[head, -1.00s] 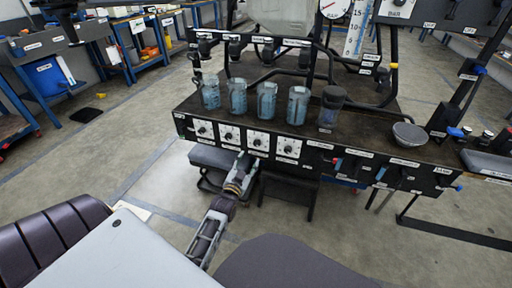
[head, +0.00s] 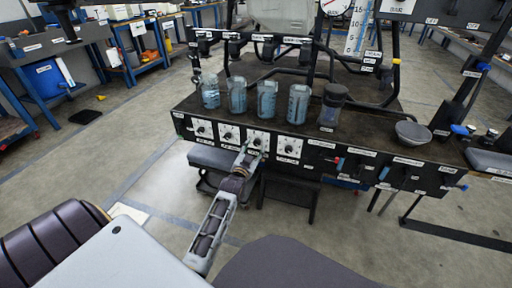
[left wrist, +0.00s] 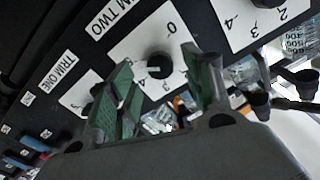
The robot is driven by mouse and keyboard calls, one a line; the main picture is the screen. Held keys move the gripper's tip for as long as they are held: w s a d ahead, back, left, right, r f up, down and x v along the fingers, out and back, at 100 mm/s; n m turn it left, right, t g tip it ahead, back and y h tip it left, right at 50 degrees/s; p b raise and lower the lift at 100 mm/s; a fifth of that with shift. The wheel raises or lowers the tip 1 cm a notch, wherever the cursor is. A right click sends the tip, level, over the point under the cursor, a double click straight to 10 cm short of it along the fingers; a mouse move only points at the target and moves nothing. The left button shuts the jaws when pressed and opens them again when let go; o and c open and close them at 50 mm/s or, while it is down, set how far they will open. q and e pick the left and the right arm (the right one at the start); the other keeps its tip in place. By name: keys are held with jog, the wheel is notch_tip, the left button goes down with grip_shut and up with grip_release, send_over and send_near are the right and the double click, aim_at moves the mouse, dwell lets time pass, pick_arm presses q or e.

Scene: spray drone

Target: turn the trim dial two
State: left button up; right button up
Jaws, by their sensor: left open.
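The trim dial two (head: 258,140) is a black knob on a white card on the front panel, third from the left in the row of dials. It also shows in the left wrist view (left wrist: 160,65), with the TRIM TWO label beside its card. My left gripper (head: 247,152) is in front of this dial. In the left wrist view, my left gripper's green-padded fingers (left wrist: 158,72) are apart, with the knob showing between their tips. I cannot tell whether they touch the knob. My right gripper is not in view.
The TRIM ONE dial (head: 288,148) is close on the right, and another dial (head: 229,134) is on the left. Blue jars (head: 267,100) stand on the bench top above. A grey bowl (head: 413,132) and levers are farther right.

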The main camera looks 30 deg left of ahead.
aim_at(256, 144)
pick_arm(q)
jog(key=shift+b+x, duration=0.55)
jog(key=shift+x, duration=1.05)
jog(key=c, duration=1)
